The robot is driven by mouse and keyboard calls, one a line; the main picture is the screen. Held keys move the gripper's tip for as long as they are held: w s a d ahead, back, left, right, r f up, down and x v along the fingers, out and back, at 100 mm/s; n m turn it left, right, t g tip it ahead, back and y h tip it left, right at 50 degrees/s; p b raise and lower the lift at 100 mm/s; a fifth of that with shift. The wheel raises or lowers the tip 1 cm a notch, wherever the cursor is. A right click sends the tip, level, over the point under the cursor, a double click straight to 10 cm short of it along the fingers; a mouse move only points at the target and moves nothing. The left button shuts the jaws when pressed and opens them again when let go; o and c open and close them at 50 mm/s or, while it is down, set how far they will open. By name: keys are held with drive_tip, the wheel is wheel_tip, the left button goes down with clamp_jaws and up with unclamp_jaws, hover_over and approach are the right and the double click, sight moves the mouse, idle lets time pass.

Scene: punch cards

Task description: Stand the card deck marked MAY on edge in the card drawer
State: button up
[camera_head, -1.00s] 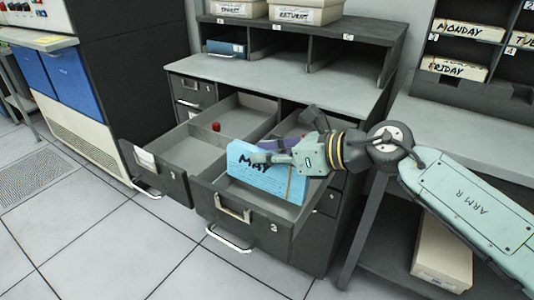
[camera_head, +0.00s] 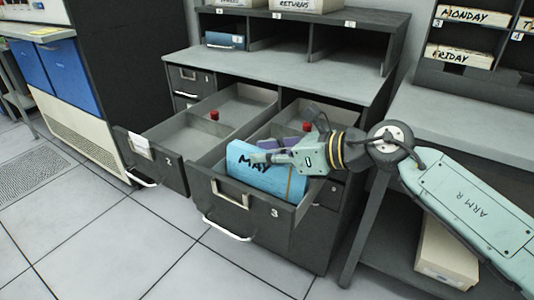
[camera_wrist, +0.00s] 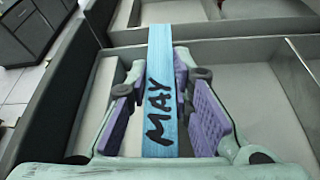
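The blue card deck marked MAY (camera_head: 262,178) is inside the front compartment of the open card drawer labelled 3 (camera_head: 246,210). It is on edge, and its lower part is hidden by the drawer front. In the wrist view the narrow top edge of the deck (camera_wrist: 161,95), also lettered MAY, runs between my fingers. My gripper (camera_head: 268,156) reaches in from the right, with one finger along each broad side. Its purple-padded fingers (camera_wrist: 162,75) close in on the deck near their tips. Whether the deck's bottom touches the drawer floor is hidden.
A second open drawer labelled 2 (camera_head: 152,160) is to the left and looks empty. Red pieces (camera_head: 214,115) stand at the dividers. The cabinet top (camera_head: 285,72) is clear. A side desk (camera_head: 455,125) stands to the right under my arm.

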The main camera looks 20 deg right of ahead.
drive_tip(key=o, duration=0.5)
wheel_tip(320, 180, up, 10)
idle(0.6)
